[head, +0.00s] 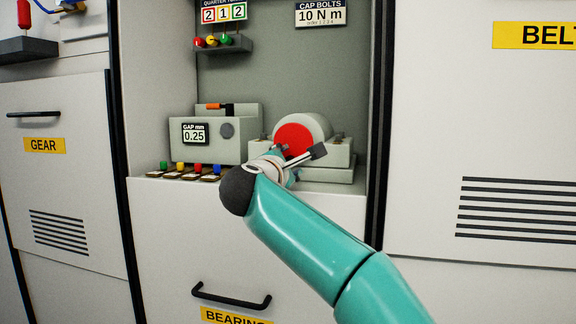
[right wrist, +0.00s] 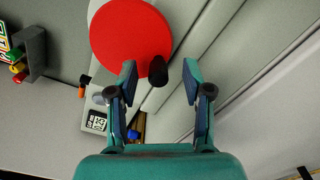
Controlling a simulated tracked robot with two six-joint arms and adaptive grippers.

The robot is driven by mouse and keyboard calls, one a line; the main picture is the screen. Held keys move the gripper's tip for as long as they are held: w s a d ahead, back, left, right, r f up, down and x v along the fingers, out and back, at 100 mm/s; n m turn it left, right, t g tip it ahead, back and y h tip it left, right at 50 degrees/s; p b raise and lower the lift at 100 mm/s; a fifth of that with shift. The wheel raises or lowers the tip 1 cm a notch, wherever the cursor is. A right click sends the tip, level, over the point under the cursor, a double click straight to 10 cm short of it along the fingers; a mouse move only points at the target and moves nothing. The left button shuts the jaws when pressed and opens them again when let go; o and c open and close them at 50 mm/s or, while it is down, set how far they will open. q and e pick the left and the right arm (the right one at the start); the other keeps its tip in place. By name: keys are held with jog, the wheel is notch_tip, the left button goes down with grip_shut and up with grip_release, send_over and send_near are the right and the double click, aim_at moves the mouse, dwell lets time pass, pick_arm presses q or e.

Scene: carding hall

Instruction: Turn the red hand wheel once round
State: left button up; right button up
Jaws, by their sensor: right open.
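The red hand wheel (head: 294,139) faces me on the front of a grey rounded housing in the open bay. Its red disc (right wrist: 130,38) is large in the right wrist view, at upper left. A dark knob (right wrist: 158,73) stands at the wheel's lower right rim. My right gripper (right wrist: 159,82) is open, with one finger on each side of the knob, and a gap shows between the knob and each finger. In the head view my right wrist hides the lower part of the wheel and its knob. My left gripper is in neither view.
A grey box with a gap display (head: 195,134) stands left of the wheel. Several small coloured pieces lie on the shelf's front edge (head: 184,172). A ledge (head: 222,46) with coloured knobs is above. Dark posts frame the bay.

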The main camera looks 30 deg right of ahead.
jog(key=v, duration=0.5)
jog(key=shift+s+a, duration=0.1)
jog(key=shift+a, duration=0.05)
dwell(0.3)
